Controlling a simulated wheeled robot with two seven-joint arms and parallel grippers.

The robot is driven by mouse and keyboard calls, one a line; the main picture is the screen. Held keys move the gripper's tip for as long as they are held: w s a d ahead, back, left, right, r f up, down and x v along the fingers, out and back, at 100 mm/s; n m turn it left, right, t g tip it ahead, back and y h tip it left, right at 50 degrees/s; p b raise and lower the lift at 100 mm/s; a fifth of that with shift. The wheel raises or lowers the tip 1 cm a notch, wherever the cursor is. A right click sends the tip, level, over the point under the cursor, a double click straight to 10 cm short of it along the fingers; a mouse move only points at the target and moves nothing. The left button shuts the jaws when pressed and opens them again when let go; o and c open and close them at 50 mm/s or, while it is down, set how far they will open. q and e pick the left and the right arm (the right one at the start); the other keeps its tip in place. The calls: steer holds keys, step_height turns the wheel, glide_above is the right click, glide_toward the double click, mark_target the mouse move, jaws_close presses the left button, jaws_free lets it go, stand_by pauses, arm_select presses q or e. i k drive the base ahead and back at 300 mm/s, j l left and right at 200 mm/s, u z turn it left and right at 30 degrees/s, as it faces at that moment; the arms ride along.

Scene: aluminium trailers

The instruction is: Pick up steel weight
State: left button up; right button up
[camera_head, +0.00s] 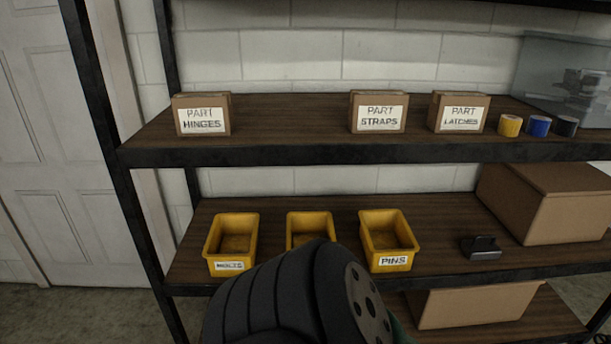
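A small dark grey, metal-looking object (481,247) sits on the middle shelf, right of the yellow bins and in front of a cardboard box. It may be the steel weight, but I cannot tell for sure. Nothing else in view looks more like a weight. A black ribbed link of my own arm fills the bottom centre and hides part of the shelf front and the middle bin. Neither of my grippers shows.
Yellow bins (213,248) stand on the middle shelf; the right one is labelled PINS (393,261). A cardboard box (562,205) stands at the right, another (476,306) below. The upper shelf (290,128) holds labelled part boxes, tape rolls (538,126) and a clear bin (570,70).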

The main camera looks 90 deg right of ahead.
mark_target(476, 248)
steer(key=z, duration=3.95)
